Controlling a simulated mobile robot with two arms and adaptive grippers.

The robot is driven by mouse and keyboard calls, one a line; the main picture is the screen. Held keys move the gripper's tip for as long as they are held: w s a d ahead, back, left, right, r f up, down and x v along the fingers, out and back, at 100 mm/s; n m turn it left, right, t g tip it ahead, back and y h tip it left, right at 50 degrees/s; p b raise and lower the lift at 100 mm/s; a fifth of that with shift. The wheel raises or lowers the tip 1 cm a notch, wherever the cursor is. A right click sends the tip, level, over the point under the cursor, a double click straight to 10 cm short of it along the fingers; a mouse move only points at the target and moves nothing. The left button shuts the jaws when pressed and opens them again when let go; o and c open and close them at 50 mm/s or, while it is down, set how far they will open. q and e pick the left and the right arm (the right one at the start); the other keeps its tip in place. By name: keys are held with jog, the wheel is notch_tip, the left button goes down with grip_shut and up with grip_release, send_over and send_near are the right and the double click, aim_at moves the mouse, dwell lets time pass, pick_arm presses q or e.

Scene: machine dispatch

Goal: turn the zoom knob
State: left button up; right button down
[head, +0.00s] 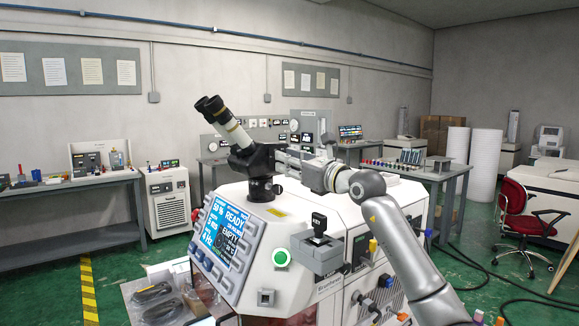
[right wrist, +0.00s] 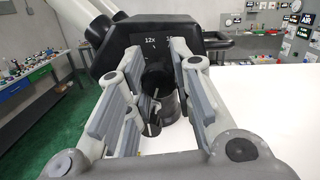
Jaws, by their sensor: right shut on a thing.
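The microscope (head: 252,160) stands on the white machine, its eyepieces (head: 212,108) tilted up to the left. In the right wrist view, its dark head (right wrist: 158,38) shows a scale with a "12x" mark. The zoom knob (right wrist: 158,82) is a dark cylinder below that scale. My right gripper (head: 286,158) reaches the microscope from the right in the head view. In the right wrist view, its grey-padded fingers (right wrist: 160,72) are on both sides of the knob and are shut on it. Part of the knob is in shadow. My left gripper is not in view.
The white machine (head: 312,200) carries a display panel (head: 222,235), a green button (head: 281,258) and a small joystick box (head: 318,240). Workbenches line the back wall. A red chair (head: 520,215) stands at the right. Cables lie on the green floor.

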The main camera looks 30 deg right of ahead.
jog(key=shift+a+f+m, duration=0.1)
jog(key=shift+m, duration=0.4)
jog(key=c, duration=1.2)
grip_release()
jog(key=shift+s, duration=0.1)
jog(key=s+d+f, duration=0.1)
jog(key=s+d, duration=0.1)
jog(key=s, duration=0.9)
jog(key=shift+s, duration=0.3)
